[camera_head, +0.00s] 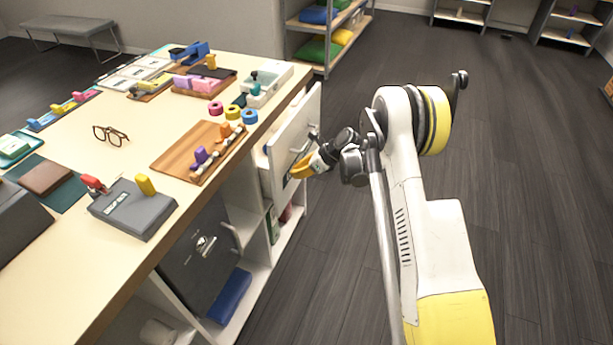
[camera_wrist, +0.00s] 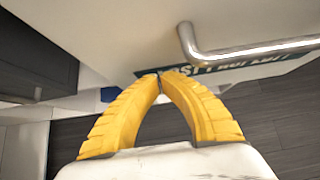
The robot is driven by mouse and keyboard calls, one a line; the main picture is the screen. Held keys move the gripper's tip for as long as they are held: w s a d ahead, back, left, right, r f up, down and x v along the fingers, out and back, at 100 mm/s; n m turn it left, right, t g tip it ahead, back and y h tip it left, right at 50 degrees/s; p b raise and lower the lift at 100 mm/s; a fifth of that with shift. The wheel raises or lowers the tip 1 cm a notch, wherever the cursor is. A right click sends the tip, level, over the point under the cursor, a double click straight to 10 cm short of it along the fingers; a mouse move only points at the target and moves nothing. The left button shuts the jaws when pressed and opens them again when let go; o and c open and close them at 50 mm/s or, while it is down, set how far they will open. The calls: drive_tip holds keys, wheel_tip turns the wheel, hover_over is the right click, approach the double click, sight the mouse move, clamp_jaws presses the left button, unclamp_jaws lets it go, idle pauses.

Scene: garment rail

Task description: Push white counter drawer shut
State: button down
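The white counter drawer (camera_head: 291,140) stands partly open at the right side of the counter, its front panel apart from the cabinet. In the wrist view its white front (camera_wrist: 110,30) fills the top, with a metal bar handle (camera_wrist: 255,49) at upper right and a dark label strip below. My gripper (camera_head: 297,173) is in front of the lower part of the drawer front. In the wrist view my gripper's yellow fingers (camera_wrist: 160,77) meet at the tips with nothing between them. The tips are at or very near the panel; I cannot tell whether they touch.
The counter (camera_head: 75,145) holds a wooden tray (camera_head: 195,152), tape rolls, glasses and a grey device (camera_head: 133,210). Below are a dark safe-like door (camera_head: 195,255) and open shelves with a blue item (camera_head: 230,297). The dark floor (camera_head: 540,170) at right is clear.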

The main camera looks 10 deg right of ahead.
sight(280, 166)
drive_tip(key=shift+w+a, duration=0.3)
drive_tip(key=shift+a, duration=0.05)
drive_tip(key=w+a, duration=0.1)
drive_tip(key=a, duration=0.1)
drive_tip(key=w+a, duration=0.2)
drive_tip(key=shift+w+a, duration=0.1)
drive_tip(key=shift+a, duration=0.15)
drive_tip(key=shift+d, duration=0.1)
